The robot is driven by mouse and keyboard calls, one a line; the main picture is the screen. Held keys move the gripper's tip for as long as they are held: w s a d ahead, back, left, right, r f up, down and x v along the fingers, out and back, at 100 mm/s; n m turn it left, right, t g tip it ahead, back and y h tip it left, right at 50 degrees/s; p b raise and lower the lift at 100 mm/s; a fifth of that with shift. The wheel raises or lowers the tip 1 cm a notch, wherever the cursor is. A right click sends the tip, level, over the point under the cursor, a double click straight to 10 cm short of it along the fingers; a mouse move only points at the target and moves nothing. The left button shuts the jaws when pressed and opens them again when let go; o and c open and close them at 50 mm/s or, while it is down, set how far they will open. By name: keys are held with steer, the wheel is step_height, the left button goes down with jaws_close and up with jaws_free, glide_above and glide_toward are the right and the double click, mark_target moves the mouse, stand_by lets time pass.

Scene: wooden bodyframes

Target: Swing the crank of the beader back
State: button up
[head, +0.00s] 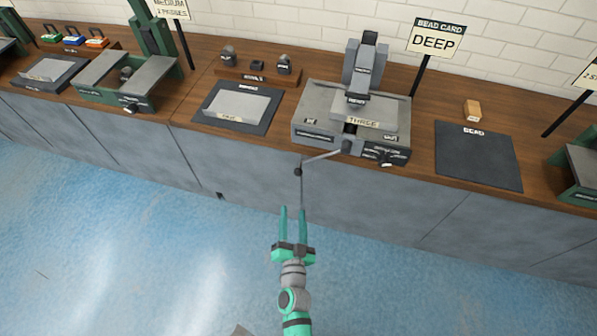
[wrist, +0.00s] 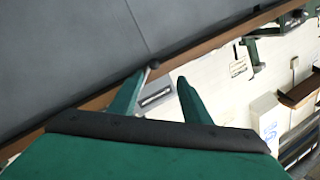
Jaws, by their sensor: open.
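In the wrist view a dark knob (wrist: 154,64) shows by the left fingertip; contact cannot be told.
A dark mat with a pale sheet (head: 236,106) lies left of the beader. A BEAD mat (head: 478,155) and a DEEP sign (head: 437,41) are to its right. A green machine (head: 127,77) stands further left. The blue floor is clear.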

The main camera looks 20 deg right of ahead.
steer(key=m+h, duration=0.1)
steer(key=m, duration=0.1)
glide_toward(298, 172)
steer(key=f, duration=0.1)
steer(key=x, duration=1)
steer(key=shift+w+d+f, duration=0.15)
steer(key=shift+w, duration=0.2)
jaws_close()
